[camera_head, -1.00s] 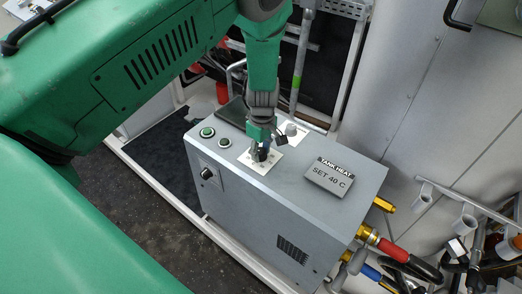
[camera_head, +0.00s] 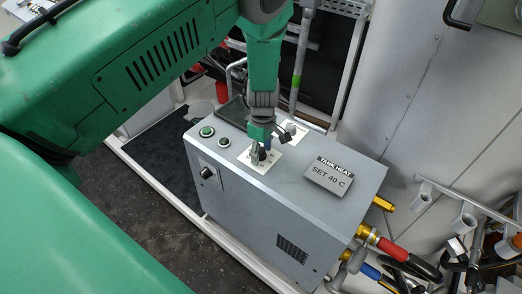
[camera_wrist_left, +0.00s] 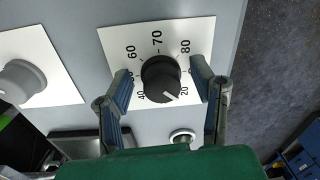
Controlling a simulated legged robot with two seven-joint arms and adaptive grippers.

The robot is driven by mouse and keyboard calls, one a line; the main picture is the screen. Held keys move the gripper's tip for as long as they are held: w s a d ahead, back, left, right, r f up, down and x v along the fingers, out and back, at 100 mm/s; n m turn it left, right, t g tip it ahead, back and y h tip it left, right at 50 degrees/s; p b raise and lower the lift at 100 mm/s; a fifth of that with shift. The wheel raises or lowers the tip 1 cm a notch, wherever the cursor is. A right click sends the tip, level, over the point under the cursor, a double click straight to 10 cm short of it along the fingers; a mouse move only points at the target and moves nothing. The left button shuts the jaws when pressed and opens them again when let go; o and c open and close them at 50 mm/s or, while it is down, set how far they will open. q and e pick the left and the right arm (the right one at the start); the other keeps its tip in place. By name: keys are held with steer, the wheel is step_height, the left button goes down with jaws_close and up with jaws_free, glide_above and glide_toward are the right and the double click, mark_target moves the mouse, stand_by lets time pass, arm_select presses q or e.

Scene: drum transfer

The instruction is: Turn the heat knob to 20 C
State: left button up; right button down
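The grey heater box (camera_head: 290,205) bears a sign (camera_head: 329,175) reading TANK HEAT, SET 40 C. On its top, a white dial plate (camera_head: 264,164) carries the black heat knob (camera_wrist_left: 160,76). In the wrist view the knob's white mark points down and right, between 40 and 20, nearer 20. My left gripper (camera_head: 262,153) is over this plate, pointing down. Its two fingers stand on either side of the knob, with a visible gap at each side, so it is open. The head view mostly hides the knob. My right gripper is not in view.
A second plate with a grey knob (camera_wrist_left: 22,80) lies beside the dial. Two round buttons (camera_head: 207,132) and (camera_head: 224,142) sit near the left end of the top. A black knob (camera_head: 207,173) is on the front face. Hoses and yellow fittings (camera_head: 367,234) stand at right.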

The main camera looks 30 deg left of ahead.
mark_target(263, 149)
arm_select(q)
steer(key=shift+w, duration=0.1)
steer(key=shift+r, duration=0.15)
steer(key=shift+r, duration=0.25)
step_height(263, 149, up, 11)
steer(key=shift+w, duration=0.25)
stand_by(0.3)
